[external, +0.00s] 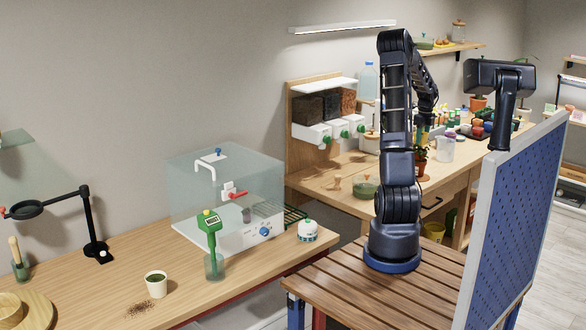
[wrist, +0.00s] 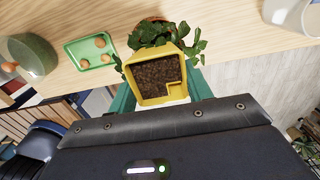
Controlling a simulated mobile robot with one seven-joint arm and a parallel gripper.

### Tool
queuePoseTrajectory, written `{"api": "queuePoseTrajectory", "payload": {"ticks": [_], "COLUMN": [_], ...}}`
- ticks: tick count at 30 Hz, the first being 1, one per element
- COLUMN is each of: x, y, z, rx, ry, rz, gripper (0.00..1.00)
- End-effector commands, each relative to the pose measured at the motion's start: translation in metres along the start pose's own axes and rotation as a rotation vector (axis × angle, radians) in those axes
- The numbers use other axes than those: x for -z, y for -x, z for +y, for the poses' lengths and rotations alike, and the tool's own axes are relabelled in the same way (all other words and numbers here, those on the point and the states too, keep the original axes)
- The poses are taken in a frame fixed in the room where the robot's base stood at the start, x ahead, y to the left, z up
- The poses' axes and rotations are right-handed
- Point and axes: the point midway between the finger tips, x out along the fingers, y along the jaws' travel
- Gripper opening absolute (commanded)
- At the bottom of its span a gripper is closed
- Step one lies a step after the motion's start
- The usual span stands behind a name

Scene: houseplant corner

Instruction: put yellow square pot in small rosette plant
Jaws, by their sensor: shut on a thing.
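The yellow square pot (wrist: 186,60), filled with dark soil, is between the green fingers of my gripper (wrist: 161,92) in the wrist view. My gripper is shut on it. The leafy green plant (wrist: 150,33) shows just beyond the pot, with leaves on both sides of it. A bit of terracotta shows among the leaves, and the pot hides the rest. I cannot tell whether pot and plant touch. In the external view a plant in a terracotta pot (external: 421,168) stands on the far bench below my gripper (external: 423,134), which is small and partly hidden there.
In the wrist view a green tray (wrist: 91,51) with several small brown pieces and a green bowl (wrist: 30,56) lie to the left. A pale vessel (wrist: 292,14) stands at the upper right. The bench edge runs close by. Several small containers crowd the bench farther back.

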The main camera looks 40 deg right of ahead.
Motion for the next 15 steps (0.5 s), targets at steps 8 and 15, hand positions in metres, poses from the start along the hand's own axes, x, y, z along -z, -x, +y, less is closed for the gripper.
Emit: {"api": "queuePoseTrajectory", "payload": {"ticks": [8,15], "x": [0.000,0.000], "y": [-0.019,-0.021], "z": [0.000,0.000], "rx": [0.000,-0.001], "ry": [0.001,0.001], "rz": [0.000,0.000], "gripper": [0.21,0.21]}}
